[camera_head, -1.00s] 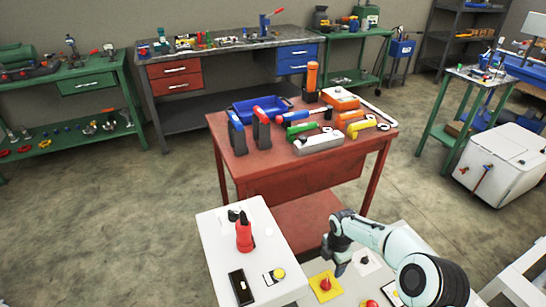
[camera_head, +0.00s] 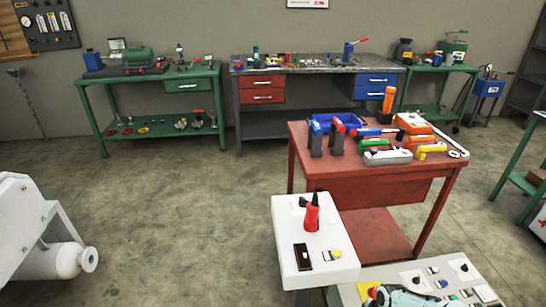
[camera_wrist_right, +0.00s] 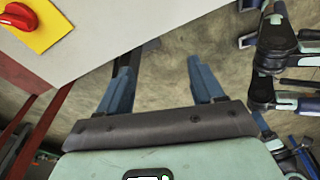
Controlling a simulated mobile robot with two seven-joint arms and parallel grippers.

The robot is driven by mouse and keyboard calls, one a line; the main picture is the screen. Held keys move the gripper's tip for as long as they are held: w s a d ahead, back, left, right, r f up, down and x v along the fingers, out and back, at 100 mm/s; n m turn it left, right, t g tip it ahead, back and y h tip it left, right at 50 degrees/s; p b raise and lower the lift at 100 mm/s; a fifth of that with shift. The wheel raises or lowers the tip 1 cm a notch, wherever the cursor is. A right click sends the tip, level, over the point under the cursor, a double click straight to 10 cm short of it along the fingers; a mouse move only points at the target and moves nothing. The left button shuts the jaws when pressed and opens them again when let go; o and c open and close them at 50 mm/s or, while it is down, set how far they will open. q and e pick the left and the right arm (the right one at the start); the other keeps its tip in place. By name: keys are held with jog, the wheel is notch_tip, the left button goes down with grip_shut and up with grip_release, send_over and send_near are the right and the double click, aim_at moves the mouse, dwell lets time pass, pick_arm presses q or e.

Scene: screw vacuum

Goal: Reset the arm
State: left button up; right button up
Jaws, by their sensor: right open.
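My right gripper (camera_wrist_right: 162,80) shows in the wrist view with its two blue fingers wide apart and nothing between them. It points over bare floor, just beside the edge of a pale table. In the head view only a pale green piece of my right arm (camera_head: 402,298) shows at the bottom edge, and its gripper is out of frame. My left gripper is not seen in the head view.
A pale panel table (camera_head: 425,268) carries switches and a yellow plate with a red knob (camera_wrist_right: 18,17). Beside it a white stand (camera_head: 290,221) holds a red-and-black tool (camera_head: 312,214). A red table (camera_head: 320,171) with tools stands behind. Open floor lies left.

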jog(key=s+a+f+m+y, duration=0.2)
jog(key=s+a+f+m, duration=0.7)
jog(key=a+f, duration=0.1)
jog(key=s+a+f+m+t, duration=0.1)
jog(key=s+a+m, duration=0.1)
jog(key=s+m, duration=0.35)
jog(key=s+a+f+m, duration=0.2)
jog(key=s+m, duration=0.3)
jog(key=s, duration=0.2)
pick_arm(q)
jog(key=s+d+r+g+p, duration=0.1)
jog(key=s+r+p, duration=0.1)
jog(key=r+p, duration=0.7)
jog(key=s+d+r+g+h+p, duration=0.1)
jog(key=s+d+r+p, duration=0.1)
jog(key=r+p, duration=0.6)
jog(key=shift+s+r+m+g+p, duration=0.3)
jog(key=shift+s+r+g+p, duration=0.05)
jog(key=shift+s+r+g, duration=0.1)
pick_arm(e)
jog(key=s+a+r+g, duration=0.1)
jog(key=s+r, duration=0.2)
jog(key=r, duration=0.6)
jog(key=s+a+r+g, duration=0.1)
jog(key=s+r, duration=0.2)
jog(key=r, duration=0.6)
jog(key=shift+a, duration=0.1)
